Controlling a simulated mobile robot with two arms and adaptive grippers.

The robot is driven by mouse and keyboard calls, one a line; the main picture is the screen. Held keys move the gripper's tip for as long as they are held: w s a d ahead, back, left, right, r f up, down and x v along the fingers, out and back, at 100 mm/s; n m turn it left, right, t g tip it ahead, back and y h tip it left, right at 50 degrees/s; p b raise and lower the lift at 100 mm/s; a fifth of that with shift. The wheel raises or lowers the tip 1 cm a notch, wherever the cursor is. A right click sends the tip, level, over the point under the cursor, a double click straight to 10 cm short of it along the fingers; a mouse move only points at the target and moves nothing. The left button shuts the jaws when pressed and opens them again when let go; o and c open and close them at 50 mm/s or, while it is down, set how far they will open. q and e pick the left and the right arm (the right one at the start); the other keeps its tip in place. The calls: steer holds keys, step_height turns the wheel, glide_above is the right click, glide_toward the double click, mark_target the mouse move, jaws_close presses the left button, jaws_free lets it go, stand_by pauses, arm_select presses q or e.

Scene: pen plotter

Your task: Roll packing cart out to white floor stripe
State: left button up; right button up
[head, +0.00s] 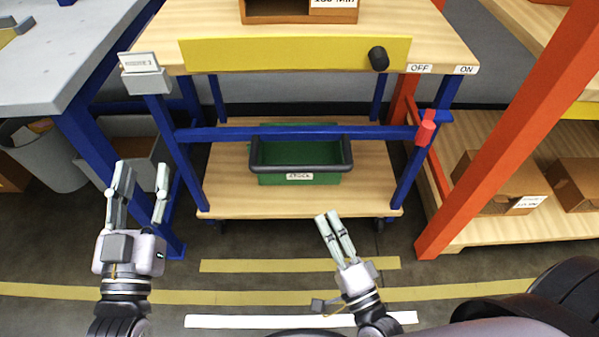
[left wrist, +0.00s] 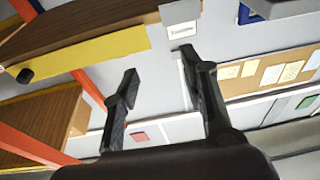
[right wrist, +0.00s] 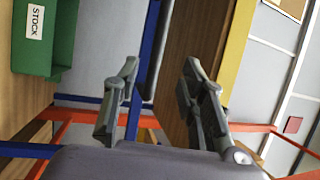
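The packing cart has a wooden top, a yellow front panel (head: 290,54), blue legs and a wooden lower shelf (head: 225,195). A black knob (head: 378,58) is on the panel, left of the OFF and ON labels. The white floor stripe (head: 230,321) lies in front, nearest me. My left gripper (head: 142,178) is open and empty, left of the cart's front. My right gripper (head: 329,217) appears before the shelf's front edge, empty; the right wrist view shows its fingers apart.
A green STOCK bin (head: 300,179) stands on the lower shelf. A grey table (head: 60,60) is close at left, with grey bins below. An orange post (head: 500,140) and rack with cardboard boxes stand at right. Yellow stripes (head: 300,266) cross the clear floor before the cart.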

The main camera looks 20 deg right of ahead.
mark_target(299, 169)
arm_select(q)
steer(key=s+r+t+h+b, duration=0.1)
steer(key=s+r+t, duration=0.2)
steer(key=r, duration=0.3)
steer(key=shift+r+t+h+b, duration=0.3)
steer(key=shift+t, duration=0.4)
arm_select(e)
steer(key=x, duration=1.5)
steer(key=shift+w, duration=0.1)
steer(key=shift+c, duration=0.2)
jaws_close()
